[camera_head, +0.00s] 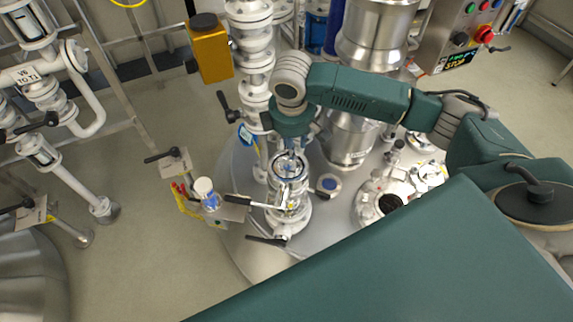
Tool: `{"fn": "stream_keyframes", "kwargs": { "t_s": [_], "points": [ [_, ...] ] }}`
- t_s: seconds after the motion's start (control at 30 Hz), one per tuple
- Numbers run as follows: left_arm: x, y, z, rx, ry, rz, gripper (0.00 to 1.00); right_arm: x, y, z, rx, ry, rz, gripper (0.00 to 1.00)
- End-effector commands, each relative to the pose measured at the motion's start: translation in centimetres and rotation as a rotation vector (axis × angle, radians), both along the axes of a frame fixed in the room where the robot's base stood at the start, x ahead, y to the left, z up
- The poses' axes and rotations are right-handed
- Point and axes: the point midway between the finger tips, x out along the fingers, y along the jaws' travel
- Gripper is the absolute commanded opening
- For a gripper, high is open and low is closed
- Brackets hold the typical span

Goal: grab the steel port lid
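My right gripper (290,150), on the green arm from the right, points down over a round steel port fitting (288,202) on the vessel top. A round steel and glass piece (290,168) lies at the fitting's top, directly below the fingers. I cannot tell for sure whether it is the steel port lid, or whether the fingers touch it. The fingers are small and partly hidden by the wrist, so their opening is unclear. My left gripper is not in view.
A white-capped bottle (205,192) stands on a small shelf beside red and yellow tools (185,200). Handles (240,200) stick out around the port. White pipework (252,50) and a steel column (375,35) rise behind. An orange box (209,52) stands at upper left.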

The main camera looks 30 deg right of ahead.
Motion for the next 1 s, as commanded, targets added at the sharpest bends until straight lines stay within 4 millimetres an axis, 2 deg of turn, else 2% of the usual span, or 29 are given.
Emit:
{"fn": "stream_keyframes", "kwargs": {
  "t_s": [0.2, 0.43, 0.7, 1.0],
  "points": [
    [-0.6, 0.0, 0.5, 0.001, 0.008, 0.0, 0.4, 0.5, -0.3, -3.3, 0.0, 0.001, -0.001, 0.29],
    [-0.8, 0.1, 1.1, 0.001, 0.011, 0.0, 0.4, 1.0, -0.3, -5.0, 0.001, 0.002, 0.001, 0.29],
    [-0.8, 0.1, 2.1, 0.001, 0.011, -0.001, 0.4, 1.8, -0.4, -8.7, 0.0, 0.0, 0.0, 0.29],
    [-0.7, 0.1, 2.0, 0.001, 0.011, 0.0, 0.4, 1.9, -0.5, -9.2, 0.0, -0.003, 0.001, 0.27]
  ]
}}
